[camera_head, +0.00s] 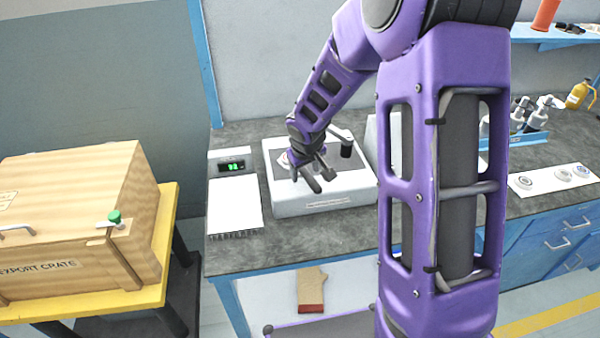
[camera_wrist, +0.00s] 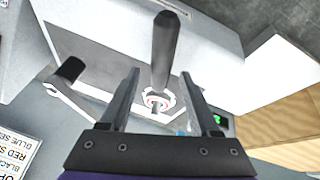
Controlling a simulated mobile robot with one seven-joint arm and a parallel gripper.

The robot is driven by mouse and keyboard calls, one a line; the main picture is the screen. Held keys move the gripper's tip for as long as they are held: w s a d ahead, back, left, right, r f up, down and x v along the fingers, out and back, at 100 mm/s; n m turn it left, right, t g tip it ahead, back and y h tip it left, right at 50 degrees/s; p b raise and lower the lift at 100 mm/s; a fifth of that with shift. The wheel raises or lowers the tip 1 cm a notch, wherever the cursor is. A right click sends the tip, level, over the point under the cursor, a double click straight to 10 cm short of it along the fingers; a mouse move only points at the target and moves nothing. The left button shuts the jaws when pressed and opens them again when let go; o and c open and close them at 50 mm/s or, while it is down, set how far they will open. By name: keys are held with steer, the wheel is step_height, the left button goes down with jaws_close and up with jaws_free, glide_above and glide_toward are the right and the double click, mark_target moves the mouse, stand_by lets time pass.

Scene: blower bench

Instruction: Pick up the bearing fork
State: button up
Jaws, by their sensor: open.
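In the wrist view, a dark grey bar (camera_wrist: 163,50), apparently the bearing fork, stands out between my two fingers. Its lower end is near a pale ring with a red mark (camera_wrist: 155,101) on the white-grey bench unit (camera_head: 320,206). My gripper (camera_wrist: 160,76) is open, with one finger on each side of the bar and gaps showing on both sides. In the head view my gripper (camera_head: 312,177) is low over the unit's top.
A grey lever with a black knob (camera_head: 346,148) stands on the unit, close to my gripper. A scale with a green display (camera_head: 232,167) is to the left. A wooden crate (camera_head: 75,220) stands further left. Bottles (camera_head: 518,115) and a white parts mat (camera_head: 550,180) are to the right.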

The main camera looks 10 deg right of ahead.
mark_target(305, 171)
steer(key=shift+w+f, duration=0.1)
jaws_close()
stand_by(0.3)
step_height(305, 171, up, 10)
steer(key=p, duration=0.1)
steer(key=shift+p, duration=0.4)
stand_by(0.4)
